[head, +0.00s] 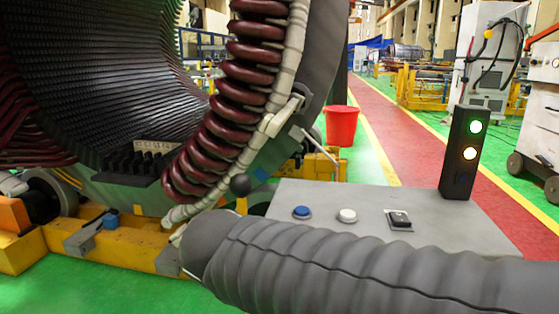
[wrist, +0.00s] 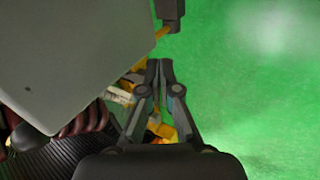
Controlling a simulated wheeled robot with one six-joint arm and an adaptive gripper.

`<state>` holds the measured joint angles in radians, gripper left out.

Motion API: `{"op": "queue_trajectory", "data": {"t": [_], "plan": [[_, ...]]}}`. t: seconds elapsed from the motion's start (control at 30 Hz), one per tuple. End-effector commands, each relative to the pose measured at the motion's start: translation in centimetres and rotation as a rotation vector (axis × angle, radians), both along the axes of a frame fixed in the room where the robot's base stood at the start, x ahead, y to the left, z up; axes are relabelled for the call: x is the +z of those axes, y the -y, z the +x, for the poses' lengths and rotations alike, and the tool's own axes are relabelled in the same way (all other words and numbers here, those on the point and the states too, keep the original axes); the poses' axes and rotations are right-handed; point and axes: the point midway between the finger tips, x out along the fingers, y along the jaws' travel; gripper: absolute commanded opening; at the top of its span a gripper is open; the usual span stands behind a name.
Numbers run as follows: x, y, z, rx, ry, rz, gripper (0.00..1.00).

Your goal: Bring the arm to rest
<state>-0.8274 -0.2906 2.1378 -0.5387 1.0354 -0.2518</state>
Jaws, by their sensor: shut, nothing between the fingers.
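My gripper (wrist: 160,72) shows in the wrist view, its two fingers together and nothing between them. It hangs over the green floor, beside the grey panel that fills the upper left of that view. In the head view my arm in a grey ribbed sleeve crosses the lower right, in front of the grey control panel (head: 300,242); the gripper itself does not show there. The large stator (head: 90,70) with dark red coils (head: 230,105) stands at the left in the head view.
A yellow frame (head: 130,240) supports the stator. The red aisle (head: 400,130) is clear.

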Motion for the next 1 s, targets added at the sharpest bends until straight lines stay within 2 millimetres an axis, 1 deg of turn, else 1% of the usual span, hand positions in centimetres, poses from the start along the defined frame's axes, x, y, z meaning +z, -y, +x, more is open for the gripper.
{"op": "queue_trajectory", "data": {"t": [0.03,0.1,0.3,0.47,0.57,0.7,0.83,1.0], "plan": [[-1.1,2.1,-0.8,-0.114,-0.036,0.088,0.0],[-2.3,4.1,-2.0,-0.26,-0.079,0.202,0.0],[-4.8,8.9,-4.9,-0.618,-0.148,0.465,0.0],[-5.8,12.4,-6.7,-0.822,-0.149,0.606,0.0],[-6.1,14.7,-7.6,-0.923,-0.124,0.66,0.0],[-5.6,17.7,-8.2,-1.024,-0.056,0.699,0.0],[-4.9,19.4,-8.3,-1.081,-0.007,0.719,0.0],[-4.8,20.2,-8.3,-1.112,0.007,0.722,0.0]]}}
